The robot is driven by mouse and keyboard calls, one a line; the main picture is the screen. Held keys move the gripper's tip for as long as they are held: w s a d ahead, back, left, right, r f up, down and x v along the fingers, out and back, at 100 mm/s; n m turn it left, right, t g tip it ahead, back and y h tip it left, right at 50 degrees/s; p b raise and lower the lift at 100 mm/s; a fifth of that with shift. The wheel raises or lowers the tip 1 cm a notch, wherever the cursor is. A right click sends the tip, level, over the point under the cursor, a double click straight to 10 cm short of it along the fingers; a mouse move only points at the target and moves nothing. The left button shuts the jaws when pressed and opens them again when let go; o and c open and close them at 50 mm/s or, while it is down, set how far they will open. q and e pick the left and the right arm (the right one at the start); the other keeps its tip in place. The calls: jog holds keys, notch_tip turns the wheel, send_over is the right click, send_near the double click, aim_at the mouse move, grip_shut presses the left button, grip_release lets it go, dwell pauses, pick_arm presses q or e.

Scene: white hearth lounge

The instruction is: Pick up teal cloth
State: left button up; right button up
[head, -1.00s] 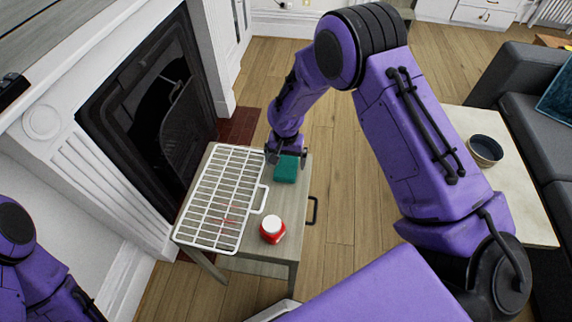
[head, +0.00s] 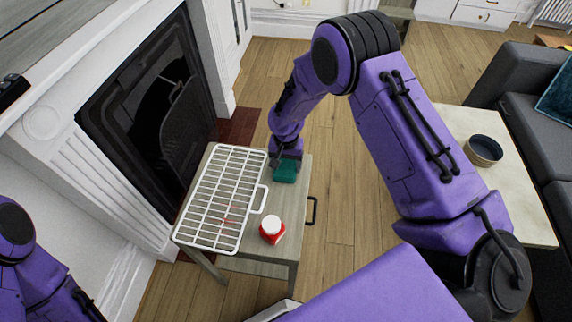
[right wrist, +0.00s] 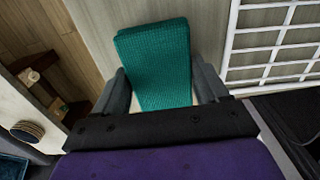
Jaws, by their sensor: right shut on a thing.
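The teal cloth (head: 285,173) is a small folded stack at the far end of the small wooden table (head: 270,267), right of the white rack. My right gripper (head: 287,157) is at the cloth's far edge. In the right wrist view the cloth (right wrist: 157,60) lies between the two dark fingers of my right gripper (right wrist: 163,88), which are shut on it. The cloth seems still at table height; I cannot tell if it touches the tabletop. Of my left arm only purple links show at the lower left; its gripper is out of view.
A white wire rack (head: 222,198) covers the table's left side. A red jar with a white lid (head: 272,230) stands at the near side. The fireplace (head: 150,90) is to the left. A pale table (head: 512,190) with a dark bowl (head: 484,150) stands at right.

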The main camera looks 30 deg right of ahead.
aim_at(285, 174)
notch_tip(285, 174, up, 3)
jog(key=shift+f+b, duration=0.1)
jog(key=shift+b, duration=0.35)
jog(key=s+r, duration=0.1)
jog(key=s+a+r, duration=0.1)
jog(key=r, duration=0.1)
jog(key=s+a+r, duration=0.1)
jog(key=r, duration=0.1)
jog(key=shift+s+a, duration=0.1)
jog(key=s+a+r, duration=0.4)
jog(key=s+a, duration=0.1)
jog(key=s, duration=0.3)
jog(key=shift+s+a+r+b, duration=0.2)
jog(key=shift+a+r+b, duration=0.15)
jog(key=shift+r, duration=0.05)
